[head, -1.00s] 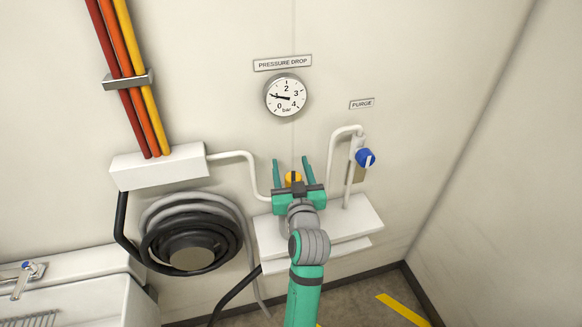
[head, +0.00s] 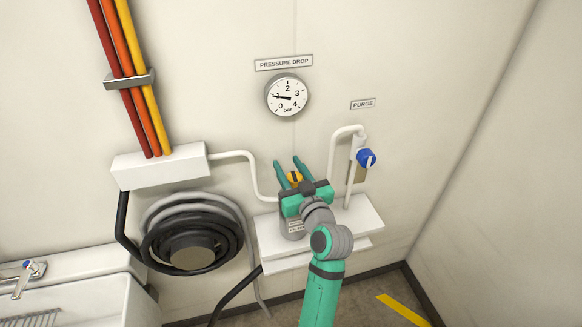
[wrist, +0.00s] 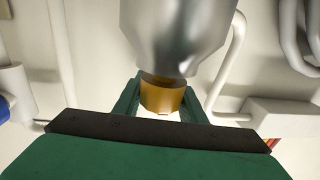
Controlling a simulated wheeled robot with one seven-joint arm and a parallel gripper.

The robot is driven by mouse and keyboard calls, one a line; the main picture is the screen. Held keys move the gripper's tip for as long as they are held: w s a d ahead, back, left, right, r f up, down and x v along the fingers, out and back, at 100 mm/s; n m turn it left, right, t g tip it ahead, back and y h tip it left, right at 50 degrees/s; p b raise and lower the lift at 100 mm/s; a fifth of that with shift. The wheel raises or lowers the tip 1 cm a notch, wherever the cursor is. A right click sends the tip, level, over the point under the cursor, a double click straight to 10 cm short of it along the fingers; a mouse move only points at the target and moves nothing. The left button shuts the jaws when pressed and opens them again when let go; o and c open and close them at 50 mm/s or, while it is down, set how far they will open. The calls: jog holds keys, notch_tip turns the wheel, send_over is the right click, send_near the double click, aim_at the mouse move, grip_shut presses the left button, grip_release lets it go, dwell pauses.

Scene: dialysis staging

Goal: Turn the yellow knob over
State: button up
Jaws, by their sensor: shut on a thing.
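The yellow knob (head: 294,177) sits between the two green fingers of my gripper (head: 288,166) in the head view. In the wrist view the yellow-orange knob (wrist: 162,97) is a short round piece under the end of a shiny metal body (wrist: 175,35). The fingers of my gripper (wrist: 162,88) are shut on it, one at each side. My gripper's palm covers part of the metal body in the head view, and the knob's pointer position cannot be made out.
A white pipe (head: 247,160) runs in from the left. Another pipe (head: 334,155) and a blue knob (head: 366,158) under the PURGE label stand close on the right. A pressure gauge (head: 287,96) is above. A white ledge (head: 355,212) lies below.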

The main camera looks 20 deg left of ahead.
jog(key=n+g+y, duration=0.2)
jog(key=g, duration=0.1)
jog(key=s+n+g+y, duration=0.1)
jog(key=shift+a+n+g+y, duration=0.3)
jog(key=shift+a+n+y, duration=0.05)
jog(key=shift+n+y, duration=0.05)
jog(key=shift+s+a+n+g+y, duration=0.2)
jog(key=shift+n+g+y, duration=0.25)
jog(key=shift+n+g, duration=0.4)
jog(key=shift+s+a+n+g+y, duration=0.1)
jog(key=shift+s+n+g+y, duration=0.3)
jog(key=shift+g, duration=0.75)
jog(key=shift+w+f+n, duration=0.1)
jog(key=shift+n, duration=0.15)
jog(key=o, duration=1.1)
jog(key=shift+c, duration=0.2)
jog(key=shift+d, duration=0.1)
jog(key=v, duration=1)
jog(key=shift+d, duration=0.3)
